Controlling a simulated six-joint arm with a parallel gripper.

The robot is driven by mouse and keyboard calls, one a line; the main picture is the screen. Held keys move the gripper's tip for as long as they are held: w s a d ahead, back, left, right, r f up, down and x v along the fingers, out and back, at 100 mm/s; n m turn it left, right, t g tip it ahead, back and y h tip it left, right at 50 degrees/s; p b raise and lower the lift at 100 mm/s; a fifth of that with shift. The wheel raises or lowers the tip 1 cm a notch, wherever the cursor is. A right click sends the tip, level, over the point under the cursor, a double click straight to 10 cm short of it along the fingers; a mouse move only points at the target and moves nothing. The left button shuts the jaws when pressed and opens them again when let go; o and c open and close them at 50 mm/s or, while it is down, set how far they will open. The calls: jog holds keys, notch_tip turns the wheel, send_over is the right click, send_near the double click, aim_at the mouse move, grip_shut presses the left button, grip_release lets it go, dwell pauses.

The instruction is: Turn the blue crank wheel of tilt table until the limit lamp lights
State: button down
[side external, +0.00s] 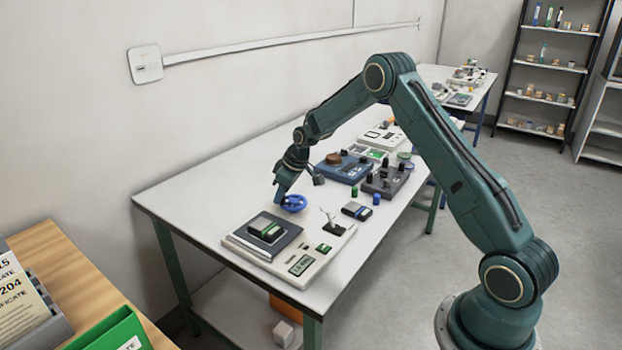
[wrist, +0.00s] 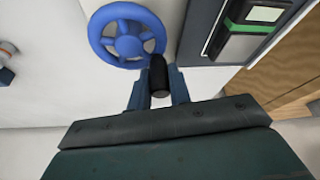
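The blue crank wheel (side external: 294,203) is at the far end of the pale tilt table (side external: 322,262). In the wrist view the spoked wheel (wrist: 101,43) fills the upper left, with a black crank handle (wrist: 158,77) at its lower right rim. My gripper (side external: 281,196) is low beside the wheel. In the wrist view its blue fingers (wrist: 159,89) stand on both sides of the handle and appear closed on it. A dark tilt plate (side external: 240,238) carries a black and green block (side external: 266,228). I cannot make out a lit limit lamp.
A black device (side external: 356,211) and a small blue cylinder (side external: 376,199) lie right of the wheel. A blue instrument (side external: 341,169) and a dark block of knobs (side external: 385,183) stand farther back. The white tabletop (side external: 215,180) is clear toward the wall.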

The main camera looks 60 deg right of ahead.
aim_at(296, 208)
jog(key=shift+w+d+m+h, duration=0.2)
jog(key=shift+m+h, duration=0.1)
jog(key=shift+m, duration=0.5)
jog(key=shift+w+d+m+h, duration=0.15)
jog(key=shift+m+h, duration=0.15)
jog(key=shift+m, duration=0.5)
jog(key=c, duration=1.3)
grip_release()
jog(key=shift+a, duration=0.1)
jog(key=shift+r, duration=0.1)
jog(key=v, duration=1.3)
jog(key=shift+s+r, duration=0.2)
jog(key=shift+r, duration=0.05)
